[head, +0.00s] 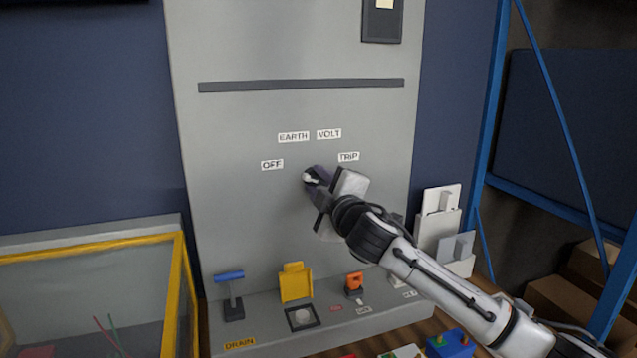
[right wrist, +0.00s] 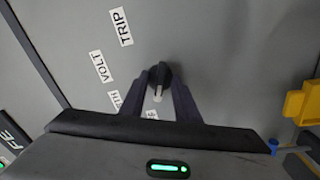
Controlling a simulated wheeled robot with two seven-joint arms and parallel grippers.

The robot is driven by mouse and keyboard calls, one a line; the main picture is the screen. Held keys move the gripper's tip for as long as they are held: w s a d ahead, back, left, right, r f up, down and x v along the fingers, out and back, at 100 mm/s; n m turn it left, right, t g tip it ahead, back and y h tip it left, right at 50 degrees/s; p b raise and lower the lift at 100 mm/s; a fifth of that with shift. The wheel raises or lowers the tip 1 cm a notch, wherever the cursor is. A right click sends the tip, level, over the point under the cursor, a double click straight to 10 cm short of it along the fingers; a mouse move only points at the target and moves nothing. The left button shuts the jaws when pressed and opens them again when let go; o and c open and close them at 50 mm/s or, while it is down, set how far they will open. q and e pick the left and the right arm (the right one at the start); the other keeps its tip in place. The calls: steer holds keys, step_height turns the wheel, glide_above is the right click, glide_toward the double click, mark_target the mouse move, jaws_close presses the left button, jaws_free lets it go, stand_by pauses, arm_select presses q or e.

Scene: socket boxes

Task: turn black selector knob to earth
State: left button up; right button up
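The black selector knob (head: 312,177) is on the grey panel, below a fan of labels, and shows in the right wrist view too (right wrist: 165,74). Its pale pointer is aimed roughly at the OFF label (head: 272,165). The EARTH label (head: 293,136) is up and to the left of the knob. My right gripper (head: 318,186) is at the knob, partly covering it. In the right wrist view its dark fingers stand apart, one on each side of the knob, with room beside the pointer. Contact with the knob's sides is unclear. My left gripper is not in view.
The VOLT (head: 329,133) and TRIP (head: 348,156) labels sit on the panel. A ledge below holds a blue-handled part (head: 230,278), a yellow flap (head: 296,283) and an orange part (head: 354,283). A yellow-framed case (head: 175,290) stands left; blue rack posts (head: 492,100) stand right.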

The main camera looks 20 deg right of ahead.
steer(key=shift+c, duration=0.2)
jaws_close()
steer(key=shift+m, duration=0.3)
steer(key=m, duration=0.3)
steer(key=shift+f+m, duration=0.1)
steer(key=shift+m, duration=2.4)
steer(key=shift+o, duration=0.2)
jaws_free()
